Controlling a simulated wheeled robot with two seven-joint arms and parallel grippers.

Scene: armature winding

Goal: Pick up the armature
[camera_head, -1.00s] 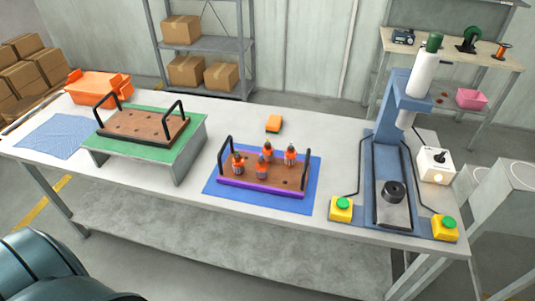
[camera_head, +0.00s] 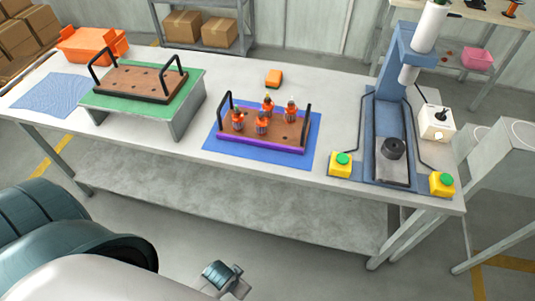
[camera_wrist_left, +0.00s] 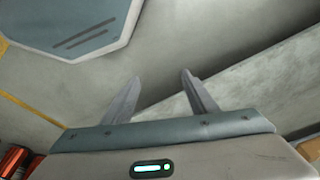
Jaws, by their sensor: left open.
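Several small orange-and-dark armatures, one of them (camera_head: 262,122), stand upright in a brown tray with a purple front edge (camera_head: 262,146). The tray has two black handles and sits on a blue mat (camera_head: 216,143) in the middle of the table. In the left wrist view my left gripper (camera_wrist_left: 157,85) is open, its two grey fingers spread with nothing between them. Part of my left arm shows at the lower left of the head view, well short of the tray. My right gripper is in neither current view.
A second brown tray (camera_head: 138,83), empty, stands on a green-topped stand (camera_head: 190,95) at the left. An orange bin (camera_head: 92,45) is behind it. A blue press (camera_head: 393,120) with yellow button boxes (camera_head: 341,165) stands at the right. An orange block (camera_head: 274,77) lies behind the mat.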

